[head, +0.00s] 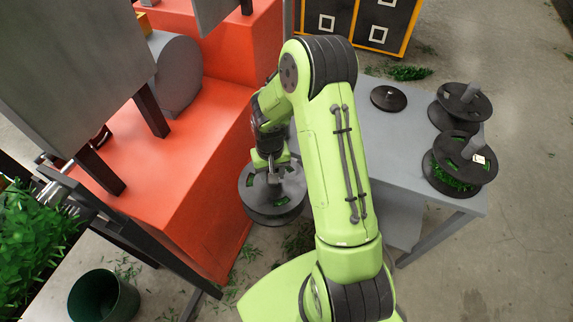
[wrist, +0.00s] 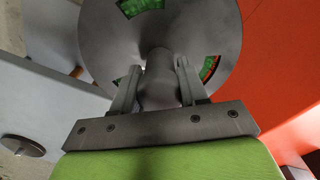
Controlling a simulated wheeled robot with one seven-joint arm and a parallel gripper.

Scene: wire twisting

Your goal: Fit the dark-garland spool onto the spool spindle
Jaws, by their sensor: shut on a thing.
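A spool (head: 262,205) with wide dark grey flanges hangs from my gripper (head: 272,172), beside the orange machine and off the left side of the grey table. In the wrist view, the fingers of my gripper (wrist: 157,80) are shut on the hub of this spool (wrist: 215,35). Green garland shows through its flange slots; I cannot tell for sure whether it is the dark shade. A metal shaft (head: 58,186) sticks out at the machine's left; I cannot tell whether it is the spool spindle.
On the grey table (head: 385,135) stand a spool with green garland (head: 455,180), another dark spool (head: 462,105) and a flat dark disc (head: 388,98). The orange machine (head: 200,190) is close on the left. A dark green bin (head: 103,297) and a green garland pile (head: 38,235) are at lower left.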

